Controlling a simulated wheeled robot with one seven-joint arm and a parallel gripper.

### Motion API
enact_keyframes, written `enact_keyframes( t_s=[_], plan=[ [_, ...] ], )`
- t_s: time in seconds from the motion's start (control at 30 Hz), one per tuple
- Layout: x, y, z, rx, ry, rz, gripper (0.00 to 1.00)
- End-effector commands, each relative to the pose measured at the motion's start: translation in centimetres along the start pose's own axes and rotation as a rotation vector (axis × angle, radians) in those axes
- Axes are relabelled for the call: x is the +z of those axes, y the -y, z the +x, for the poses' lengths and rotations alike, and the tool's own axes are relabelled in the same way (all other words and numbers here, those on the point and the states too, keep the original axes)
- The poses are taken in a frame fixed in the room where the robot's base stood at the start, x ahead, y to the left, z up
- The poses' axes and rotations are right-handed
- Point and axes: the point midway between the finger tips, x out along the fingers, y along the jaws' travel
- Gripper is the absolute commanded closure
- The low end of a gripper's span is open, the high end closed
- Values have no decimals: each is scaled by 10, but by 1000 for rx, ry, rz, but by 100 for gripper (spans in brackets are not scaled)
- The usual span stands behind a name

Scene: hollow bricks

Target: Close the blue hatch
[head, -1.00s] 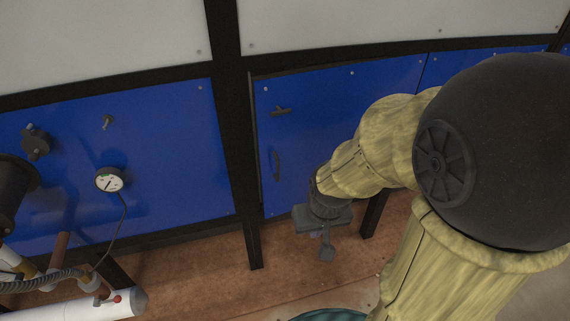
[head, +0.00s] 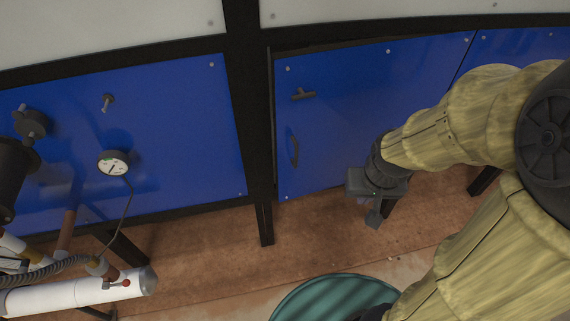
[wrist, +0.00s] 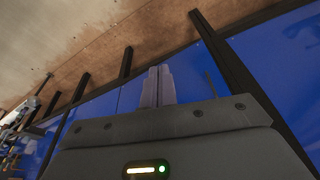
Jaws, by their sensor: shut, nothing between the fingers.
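A black post (head: 250,120) separates the hatch from a fixed blue panel (head: 170,165) carrying a gauge (head: 113,163). A white cylinder (head: 80,293) with hoses lies at lower left. A teal round object (head: 325,300) stands in front. Brown floor (head: 320,225) between is bare.

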Motion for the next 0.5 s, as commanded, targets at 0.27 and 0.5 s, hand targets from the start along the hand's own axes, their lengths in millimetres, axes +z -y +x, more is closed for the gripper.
enact_keyframes(
  t_s=[0.27, 0.5],
  plan=[
    [-14, 7, 50, -1, -37, -129, 100],
    [-37, 12, 141, 92, -126, -426, 100]
  ],
)
